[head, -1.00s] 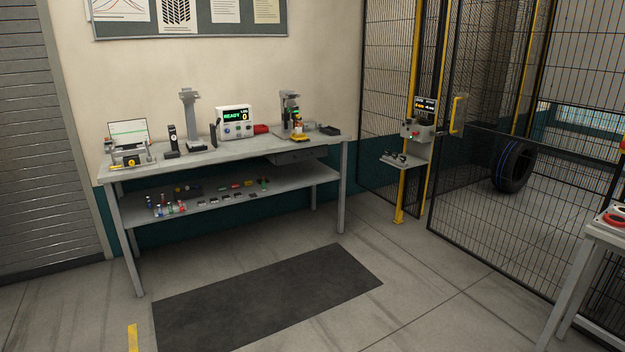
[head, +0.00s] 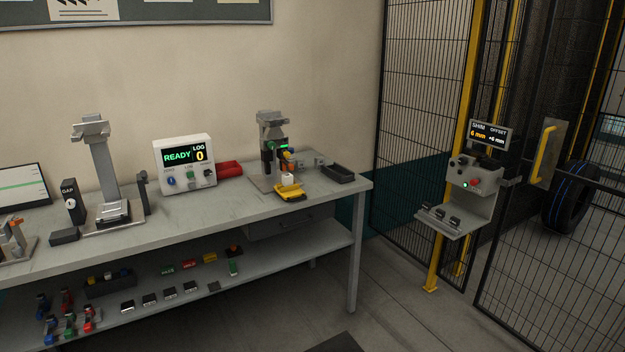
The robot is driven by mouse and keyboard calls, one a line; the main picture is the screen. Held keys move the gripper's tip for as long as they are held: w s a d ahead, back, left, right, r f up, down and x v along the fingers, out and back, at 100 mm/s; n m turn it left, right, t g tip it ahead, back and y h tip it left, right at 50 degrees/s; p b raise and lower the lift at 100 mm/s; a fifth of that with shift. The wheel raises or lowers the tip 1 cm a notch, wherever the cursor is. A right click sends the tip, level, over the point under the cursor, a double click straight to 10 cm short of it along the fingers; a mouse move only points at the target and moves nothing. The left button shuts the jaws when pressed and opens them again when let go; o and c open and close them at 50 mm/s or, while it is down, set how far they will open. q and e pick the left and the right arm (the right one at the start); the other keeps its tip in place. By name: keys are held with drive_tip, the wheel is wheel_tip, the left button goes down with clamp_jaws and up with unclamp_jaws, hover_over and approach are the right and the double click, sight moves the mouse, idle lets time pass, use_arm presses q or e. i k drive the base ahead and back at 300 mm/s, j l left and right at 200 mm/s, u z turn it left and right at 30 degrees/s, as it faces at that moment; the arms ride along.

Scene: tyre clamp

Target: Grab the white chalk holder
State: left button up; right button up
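A small white upright piece (head: 288,179) stands at the yellow block (head: 290,193) near the right end of the workbench (head: 225,215). It may be the white chalk holder, but it is too small to tell. A grey press-like stand (head: 268,140) rises just behind it. Neither of my grippers shows in the head view.
A white display box (head: 185,165) reading READY, a red box (head: 229,173) and a dark tray (head: 338,173) stand on the bench. The lower shelf holds several small coloured parts. A wire-mesh cage with a control post (head: 470,180) and a tyre (head: 566,197) is at the right.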

sight(287, 178)
drive_tip(key=i, duration=0.9)
